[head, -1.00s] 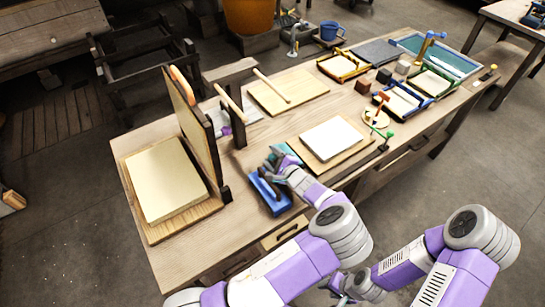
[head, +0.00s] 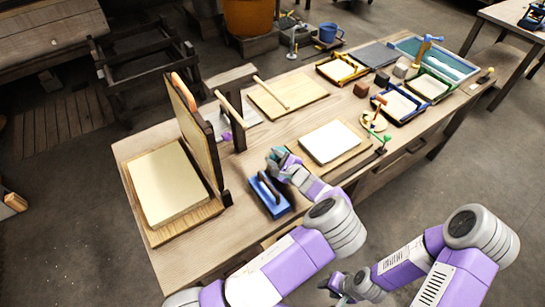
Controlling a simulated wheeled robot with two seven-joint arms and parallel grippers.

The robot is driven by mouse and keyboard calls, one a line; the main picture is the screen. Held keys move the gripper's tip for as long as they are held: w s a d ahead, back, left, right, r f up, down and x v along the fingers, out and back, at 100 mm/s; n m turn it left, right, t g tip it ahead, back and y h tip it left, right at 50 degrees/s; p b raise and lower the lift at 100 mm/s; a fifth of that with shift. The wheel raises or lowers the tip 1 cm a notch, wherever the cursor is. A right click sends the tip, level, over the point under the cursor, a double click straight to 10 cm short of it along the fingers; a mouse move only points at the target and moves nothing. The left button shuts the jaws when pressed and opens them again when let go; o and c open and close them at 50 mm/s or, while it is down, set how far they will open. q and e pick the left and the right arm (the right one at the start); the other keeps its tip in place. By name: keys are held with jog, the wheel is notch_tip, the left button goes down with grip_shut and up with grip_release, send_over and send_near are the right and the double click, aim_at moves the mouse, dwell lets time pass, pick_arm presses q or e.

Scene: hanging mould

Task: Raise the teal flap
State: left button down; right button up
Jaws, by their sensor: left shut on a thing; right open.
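My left gripper (head: 279,158) is at the left edge of a low wooden board (head: 318,168) that carries a white sheet (head: 330,142). A small teal piece (head: 292,161) shows at its fingers, mostly hidden by the hand. It looks like the teal flap, and the gripper is shut on it. Whether the flap is raised or lying flat cannot be told. My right gripper (head: 347,287) is low at the bottom of the view, in front of the table, open and away from the objects.
A blue block with a dark handle (head: 269,193) lies just below-left of my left gripper. Framed trays (head: 400,103) stand further right.

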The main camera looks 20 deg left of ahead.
pick_arm(q)
jog(key=shift+w+d+r+m+p, duration=0.3)
jog(key=shift+w+r+m+p, duration=0.15)
jog(key=shift+r+m, duration=0.2)
jog(key=shift+w+d+r+m+g+y, duration=0.25)
jog(key=shift+w+r+m+g+y, duration=0.05)
jog(key=shift+r+m, duration=0.15)
jog(key=shift+w+d, duration=0.15)
jog(key=shift+w+d+r+m, duration=0.3)
jog(key=shift+w+d+r, duration=0.1)
jog(key=shift+w+r, duration=0.05)
jog(key=c, duration=0.9)
grip_release()
jog(key=shift+o, duration=0.2)
jog(key=v, duration=0.7)
jog(key=shift+d+p, duration=0.25)
jog(key=shift+p, duration=0.2)
